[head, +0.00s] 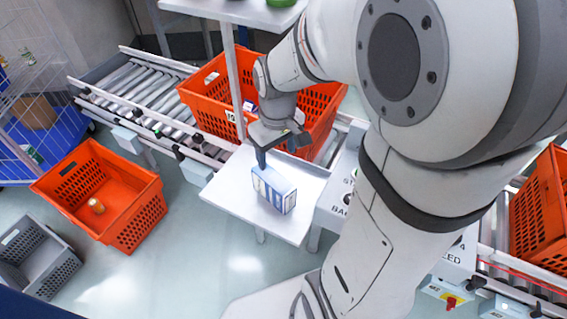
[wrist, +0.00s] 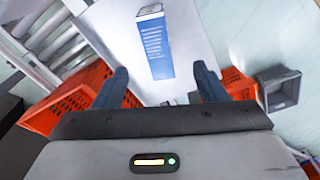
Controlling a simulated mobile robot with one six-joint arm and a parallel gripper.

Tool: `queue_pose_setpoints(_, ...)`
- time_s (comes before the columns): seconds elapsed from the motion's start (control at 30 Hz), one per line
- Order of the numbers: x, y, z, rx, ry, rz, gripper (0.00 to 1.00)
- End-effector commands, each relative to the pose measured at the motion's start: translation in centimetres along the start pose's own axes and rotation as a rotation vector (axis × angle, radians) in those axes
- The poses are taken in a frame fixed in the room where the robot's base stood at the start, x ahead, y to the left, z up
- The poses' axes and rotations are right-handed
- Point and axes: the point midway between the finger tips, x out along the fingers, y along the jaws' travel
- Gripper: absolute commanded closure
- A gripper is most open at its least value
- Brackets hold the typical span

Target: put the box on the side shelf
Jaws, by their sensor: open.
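A blue and white box (head: 273,189) stands on the white side shelf (head: 233,196), which sticks out beside the conveyor. In the wrist view the box (wrist: 155,45) lies ahead of my gripper, between the lines of its two fingers. My gripper (wrist: 163,84) is open with nothing between its fingers. In the head view my gripper (head: 278,158) is just above and behind the box. Whether a finger touches the box is hard to tell there. The wrist view shows the bare shelf surface (wrist: 190,35) around the box.
An orange tote (head: 215,105) sits on the roller conveyor (head: 140,95) behind the shelf. A post (head: 234,85) rises near my gripper.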

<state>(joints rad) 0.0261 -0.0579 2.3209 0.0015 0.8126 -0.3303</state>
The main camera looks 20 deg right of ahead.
Motion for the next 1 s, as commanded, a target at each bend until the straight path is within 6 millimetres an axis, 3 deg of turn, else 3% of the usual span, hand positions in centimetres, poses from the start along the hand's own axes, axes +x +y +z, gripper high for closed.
queue_pose_setpoints(0.03, -1.5, -0.3, 1.2, 0.039, 0.029, 0.009, 0.35)
queue_pose_setpoints(0.13, -3.5, -1.0, 3.6, 0.122, 0.073, 0.019, 0.35)
queue_pose_setpoints(0.37, -5.8, -2.3, 7.7, 0.263, 0.142, 0.026, 0.35)
queue_pose_setpoints(0.5, -6.2, -3.5, 8.3, 0.294, 0.156, 0.026, 0.35)
queue_pose_setpoints(1.0, -6.2, -3.5, 8.4, 0.299, 0.157, 0.026, 0.35)
